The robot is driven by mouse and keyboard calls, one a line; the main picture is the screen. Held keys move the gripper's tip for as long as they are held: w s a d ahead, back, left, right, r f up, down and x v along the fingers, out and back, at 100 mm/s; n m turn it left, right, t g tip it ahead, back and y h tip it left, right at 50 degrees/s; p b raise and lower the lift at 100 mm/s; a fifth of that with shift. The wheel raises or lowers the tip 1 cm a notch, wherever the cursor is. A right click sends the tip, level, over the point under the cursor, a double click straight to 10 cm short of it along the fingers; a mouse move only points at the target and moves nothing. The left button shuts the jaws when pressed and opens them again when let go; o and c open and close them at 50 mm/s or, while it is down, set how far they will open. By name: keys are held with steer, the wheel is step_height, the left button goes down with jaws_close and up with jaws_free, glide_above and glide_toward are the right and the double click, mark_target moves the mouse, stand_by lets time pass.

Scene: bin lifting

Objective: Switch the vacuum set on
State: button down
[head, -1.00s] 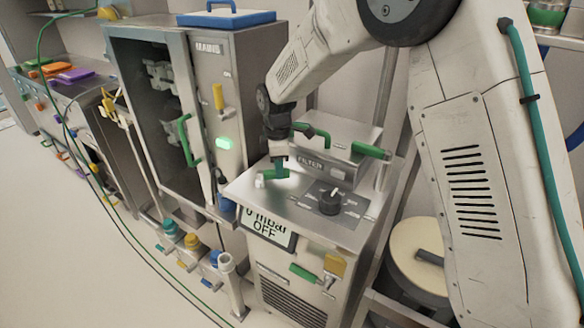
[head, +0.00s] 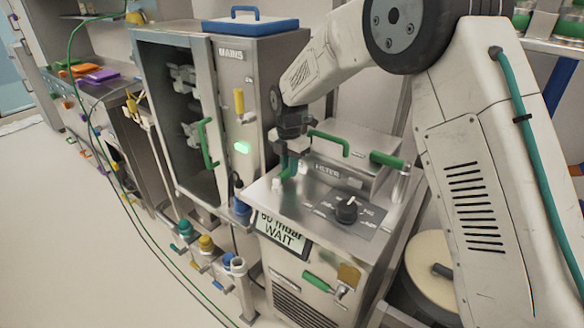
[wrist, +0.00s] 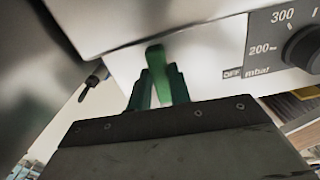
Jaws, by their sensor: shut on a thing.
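The vacuum set (head: 300,225) is a steel cabinet. Its display (head: 280,233) reads what looks like "60 mbar WAIT". A black knob (head: 347,210) sits on its top panel, and the wrist view shows the knob (wrist: 305,48) beside marks 200, 300 and OFF. My gripper (head: 287,160) is over the left part of the top, shut on a small green lever (head: 290,170). In the wrist view the lever (wrist: 156,58) shows between the two dark green fingers of my gripper (wrist: 158,80). The lever's base is partly hidden.
A filter box (head: 345,160) with green handles stands behind the top panel. A tall steel cabinet (head: 262,90) with a lit green lamp stands at the left.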

mark_target(288, 169)
steer(key=shift+w+a+n, duration=0.1)
steer(key=shift+a+n, duration=0.15)
steer(key=shift+n, duration=0.25)
steer(key=c, duration=1.3)
jaws_free()
steer(key=shift+r, duration=0.25)
step_height(288, 169, up, 7)
steer(key=shift+r, duration=0.15)
